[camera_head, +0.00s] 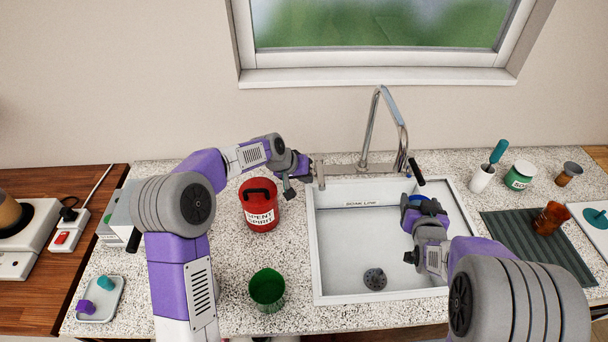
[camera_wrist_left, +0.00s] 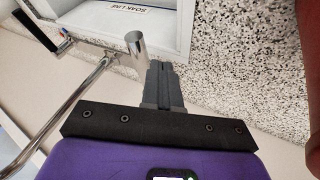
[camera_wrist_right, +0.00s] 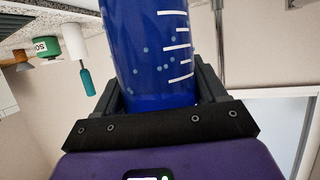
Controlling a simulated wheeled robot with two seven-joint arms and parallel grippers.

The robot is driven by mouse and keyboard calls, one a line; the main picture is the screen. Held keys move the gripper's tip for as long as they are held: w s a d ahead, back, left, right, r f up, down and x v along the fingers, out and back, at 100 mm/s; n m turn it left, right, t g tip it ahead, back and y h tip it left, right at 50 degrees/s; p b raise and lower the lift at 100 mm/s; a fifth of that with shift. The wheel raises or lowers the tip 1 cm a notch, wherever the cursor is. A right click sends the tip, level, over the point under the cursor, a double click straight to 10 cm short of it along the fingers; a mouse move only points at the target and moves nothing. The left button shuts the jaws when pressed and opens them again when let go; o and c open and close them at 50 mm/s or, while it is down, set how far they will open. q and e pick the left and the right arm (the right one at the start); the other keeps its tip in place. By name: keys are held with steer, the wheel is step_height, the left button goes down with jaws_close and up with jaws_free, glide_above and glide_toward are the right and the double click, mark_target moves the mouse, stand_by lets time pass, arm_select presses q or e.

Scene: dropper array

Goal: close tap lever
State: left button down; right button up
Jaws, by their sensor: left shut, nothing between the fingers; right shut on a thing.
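The tap (camera_head: 380,118) is a tall chrome gooseneck behind the sink. A black-handled lever (camera_head: 417,173) on its right side points toward the sink. In the left wrist view the lever (camera_wrist_left: 36,28) shows at the upper left. My left gripper (camera_head: 309,174) is shut and empty, close beside a chrome post (camera_head: 320,174) at the tap's left end. Its fingers (camera_wrist_left: 160,85) show beside that post (camera_wrist_left: 135,46), apart from the lever; contact with the post is unclear. My right gripper (camera_head: 425,199) is shut on a blue graduated vessel (camera_wrist_right: 150,52) over the sink.
The white sink (camera_head: 330,296) has a dark drain piece (camera_head: 375,279) inside. A red spent-spirit can (camera_head: 261,209) and green cup (camera_head: 267,289) stand left of it. A ribbed mat (camera_head: 505,235) with an amber bottle (camera_head: 551,218) lies right.

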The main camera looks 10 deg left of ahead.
arm_select(q)
steer(key=a+p+v, duration=0.1)
steer(key=v, duration=1)
steer(key=shift+s+a+f, duration=0.15)
steer(key=shift+s+a, duration=0.05)
steer(key=shift+s, duration=0.05)
